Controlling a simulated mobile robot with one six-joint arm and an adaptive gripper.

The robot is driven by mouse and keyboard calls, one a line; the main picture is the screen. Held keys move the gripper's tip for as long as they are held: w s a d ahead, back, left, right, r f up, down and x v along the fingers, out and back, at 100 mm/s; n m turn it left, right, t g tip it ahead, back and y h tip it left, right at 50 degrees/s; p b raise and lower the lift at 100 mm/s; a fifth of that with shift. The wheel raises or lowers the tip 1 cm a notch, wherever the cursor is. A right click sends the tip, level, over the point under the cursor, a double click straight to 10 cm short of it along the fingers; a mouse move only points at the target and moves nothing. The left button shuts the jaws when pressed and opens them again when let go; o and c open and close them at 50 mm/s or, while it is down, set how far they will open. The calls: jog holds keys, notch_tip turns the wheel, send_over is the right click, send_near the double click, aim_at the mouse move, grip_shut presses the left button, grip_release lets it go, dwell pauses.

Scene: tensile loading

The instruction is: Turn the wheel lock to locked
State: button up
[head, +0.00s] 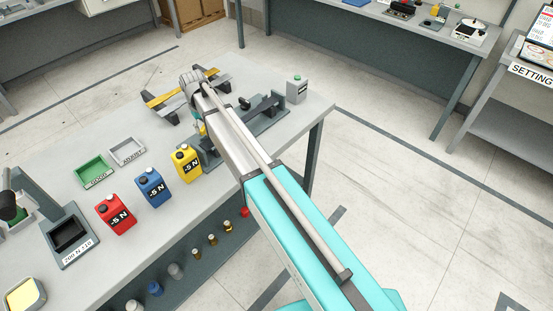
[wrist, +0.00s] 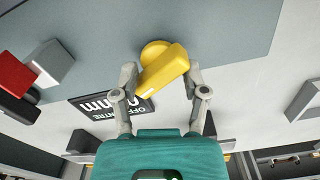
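A yellow lever on a round yellow knob, which looks like the wheel lock (wrist: 163,72), shows in the wrist view. It lies at a slant, with its lower left end nearer to me. My gripper (wrist: 161,76) has one finger at each end of the lever, and both fingers appear to touch it. The fingers are part-way closed, with the lever filling the gap.
A red block (wrist: 14,75) is at left.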

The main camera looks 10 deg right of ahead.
aim_at(204, 126)
jog(key=n, duration=0.2)
jog(key=shift+n, duration=0.3)
notch_tip(204, 126, up, 14)
jog(key=p, duration=1.4)
jog(key=s+d+f+m+b, duration=0.3)
jog(key=s+d+f+b, duration=0.3)
jog(key=s+d, duration=0.4)
jog(key=s+d+f+m+b, duration=0.3)
jog(key=s+d+f+b, duration=0.3)
jog(key=s+d, duration=0.5)
jog(key=shift+s+f, duration=0.25)
jog(key=shift+s, duration=0.7)
jog(key=shift+d, duration=0.1)
